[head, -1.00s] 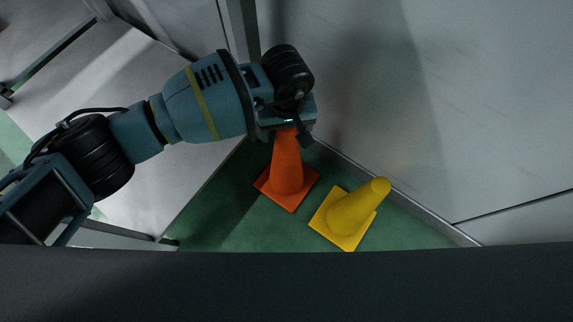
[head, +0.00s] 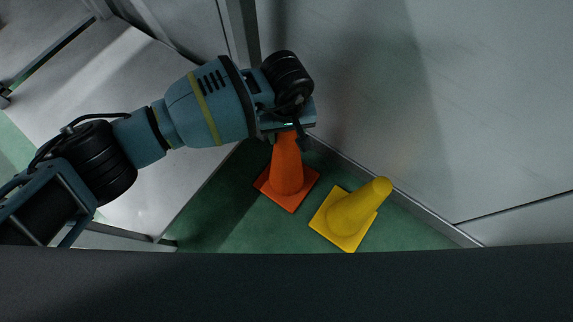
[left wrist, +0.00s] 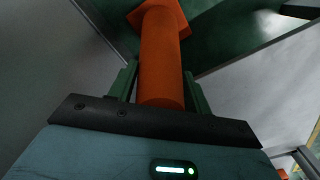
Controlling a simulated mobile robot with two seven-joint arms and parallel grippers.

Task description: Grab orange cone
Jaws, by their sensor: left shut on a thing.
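The orange cone (head: 287,172) stands upright on the green floor in the middle of the head view, its square base flat on the floor. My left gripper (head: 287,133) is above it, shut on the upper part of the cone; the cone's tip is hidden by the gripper. In the left wrist view the orange cone (left wrist: 161,60) runs between the two green fingers of my left gripper (left wrist: 161,88), one finger on each side. My right gripper is in neither view.
A yellow cone (head: 350,212) stands just right of the orange cone, close to it. A pale wall (head: 440,110) rises behind both cones. A light grey panel (head: 165,185) lies to the left. A dark surface (head: 290,285) crosses the bottom of the head view.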

